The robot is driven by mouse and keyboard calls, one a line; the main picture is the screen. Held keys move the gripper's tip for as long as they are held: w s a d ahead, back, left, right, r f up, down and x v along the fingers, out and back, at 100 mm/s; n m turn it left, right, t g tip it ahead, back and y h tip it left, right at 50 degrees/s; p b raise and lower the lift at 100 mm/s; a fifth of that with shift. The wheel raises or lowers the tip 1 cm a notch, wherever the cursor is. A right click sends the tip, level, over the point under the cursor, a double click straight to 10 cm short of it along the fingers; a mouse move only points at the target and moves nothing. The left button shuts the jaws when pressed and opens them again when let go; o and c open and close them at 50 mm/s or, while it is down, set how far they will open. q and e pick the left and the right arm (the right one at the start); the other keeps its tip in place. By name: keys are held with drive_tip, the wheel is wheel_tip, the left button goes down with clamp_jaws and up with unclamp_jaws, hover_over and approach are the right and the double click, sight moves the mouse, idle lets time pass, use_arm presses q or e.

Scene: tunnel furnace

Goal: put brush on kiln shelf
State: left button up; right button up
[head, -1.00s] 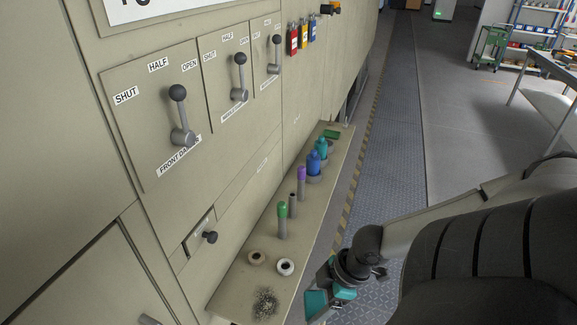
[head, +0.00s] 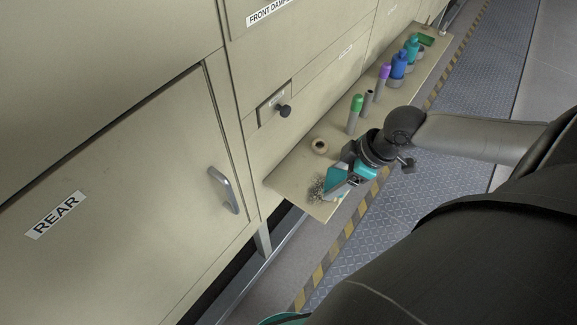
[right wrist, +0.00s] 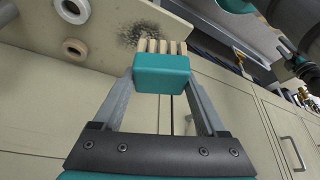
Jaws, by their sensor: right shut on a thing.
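My right gripper (head: 340,182) is shut on the brush, a teal block with pale bristles, in the right wrist view (right wrist: 162,72). The grey fingers (right wrist: 160,88) close on its two sides. In the head view the brush (head: 336,177) shows as a teal face, and its bristles are hard to make out. It is at the near end of the kiln shelf (head: 290,178), a beige ledge along the kiln wall, beside a dark speckled patch (head: 317,188). I cannot tell whether it touches the shelf. My left gripper is not in view.
The shelf holds a pale ring (head: 320,146), a green-capped tube (head: 355,114), a purple-capped tube (head: 384,76) and blue bottles (head: 399,65) farther along. A second ring shows in the right wrist view (right wrist: 73,11). A door handle (head: 223,190) and black knob (head: 284,111) stick out.

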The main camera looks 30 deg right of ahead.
drive_tip(key=w+a+f, duration=0.1)
drive_tip(key=w, duration=0.3)
drive_tip(key=w+a+b, duration=0.1)
drive_tip(key=w+a, duration=0.1)
drive_tip(key=w, duration=0.1)
drive_tip(key=w+a+f, duration=0.1)
drive_tip(key=w+a, duration=0.1)
drive_tip(key=w, duration=0.2)
drive_tip(key=shift+w+f, duration=0.3)
drive_tip(key=shift+f, duration=0.05)
wheel_tip(320, 180, down, 4)
drive_tip(key=shift+r+b, duration=0.1)
drive_tip(key=shift+b, duration=0.35)
drive_tip(key=shift+w+f, duration=0.15)
drive_tip(key=shift+f, duration=0.1)
drive_tip(key=o, duration=1.2)
drive_tip(key=shift+f, duration=0.1)
drive_tip(key=shift+o, duration=0.2)
drive_tip(key=p+v, duration=0.2)
drive_tip(key=v, duration=1)
